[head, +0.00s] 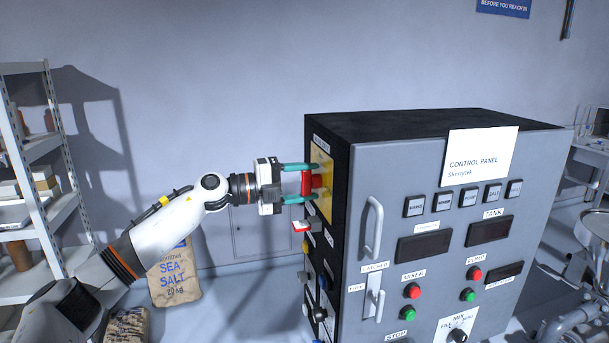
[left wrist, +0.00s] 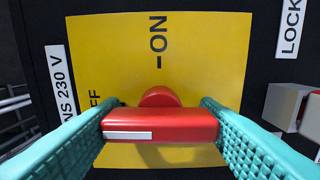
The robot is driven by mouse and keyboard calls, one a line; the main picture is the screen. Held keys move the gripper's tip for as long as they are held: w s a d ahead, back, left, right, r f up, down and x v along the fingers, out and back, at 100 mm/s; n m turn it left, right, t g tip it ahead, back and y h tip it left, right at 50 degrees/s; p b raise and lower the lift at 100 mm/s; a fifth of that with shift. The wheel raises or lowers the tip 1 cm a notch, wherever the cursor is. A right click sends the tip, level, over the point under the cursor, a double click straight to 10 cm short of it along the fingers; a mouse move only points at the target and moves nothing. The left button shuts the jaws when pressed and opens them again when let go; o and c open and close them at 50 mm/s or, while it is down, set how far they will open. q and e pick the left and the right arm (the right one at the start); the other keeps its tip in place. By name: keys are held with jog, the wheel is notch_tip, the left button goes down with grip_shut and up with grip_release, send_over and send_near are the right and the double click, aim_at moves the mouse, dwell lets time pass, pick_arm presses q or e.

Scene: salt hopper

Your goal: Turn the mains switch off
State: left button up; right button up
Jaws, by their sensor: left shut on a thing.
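The mains switch is a red rotary handle (head: 306,184) on a yellow plate (head: 327,199) on the left side of the control cabinet. My left gripper (head: 308,183) is shut on the handle, with one teal finger above it and one below in the head view. In the left wrist view the red handle (left wrist: 165,125) lies crosswise between both fingers. Its white stripe is on the left half, toward the partly hidden OFF lettering. ON stands at the top of the yellow plate (left wrist: 200,60). My right gripper is not in view.
The grey cabinet (head: 400,130) stands at the right, with buttons, displays and a door handle on its front. A red-and-white lever (head: 301,226) and black knobs sit below the switch. A shelf (head: 40,190) and a sea salt sack (head: 174,277) are at the left.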

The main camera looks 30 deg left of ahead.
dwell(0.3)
pick_arm(q)
jog(key=o, duration=1)
jog(key=b+v, duration=1.1)
jog(key=v, duration=0.1)
